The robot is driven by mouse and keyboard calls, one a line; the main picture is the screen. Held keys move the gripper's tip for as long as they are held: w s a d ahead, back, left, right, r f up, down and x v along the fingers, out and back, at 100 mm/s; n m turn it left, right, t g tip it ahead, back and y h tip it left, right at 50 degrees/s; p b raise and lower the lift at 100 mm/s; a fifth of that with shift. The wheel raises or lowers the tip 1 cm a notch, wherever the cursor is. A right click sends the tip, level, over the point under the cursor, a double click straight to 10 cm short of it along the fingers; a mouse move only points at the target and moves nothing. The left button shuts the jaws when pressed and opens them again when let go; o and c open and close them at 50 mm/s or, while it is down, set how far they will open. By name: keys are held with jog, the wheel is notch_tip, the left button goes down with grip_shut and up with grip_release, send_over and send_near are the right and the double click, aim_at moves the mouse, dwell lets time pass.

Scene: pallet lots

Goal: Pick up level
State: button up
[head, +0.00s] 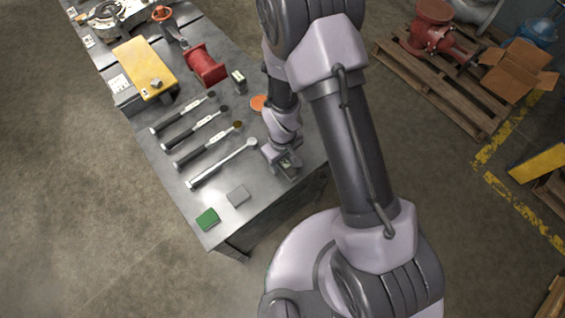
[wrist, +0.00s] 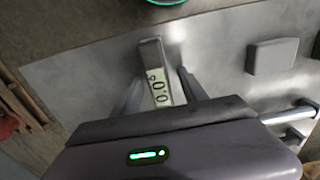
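The level (wrist: 151,54) is a small grey bar with a lit digital display reading about 0.0°. In the wrist view it lies between the two fingers of my gripper (wrist: 160,76). The fingers are apart, one on each side, with a visible gap on the right; on the left I cannot tell if the finger touches. In the head view my gripper (head: 286,168) is low over the right edge of the grey workbench (head: 225,170), and the level is mostly hidden under it.
A grey square block (head: 238,195) and a green block (head: 207,218) lie near the bench's front corner. Several torque wrenches (head: 205,138) lie to the left. An orange disc (head: 258,103) sits behind my wrist.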

grip_shut()
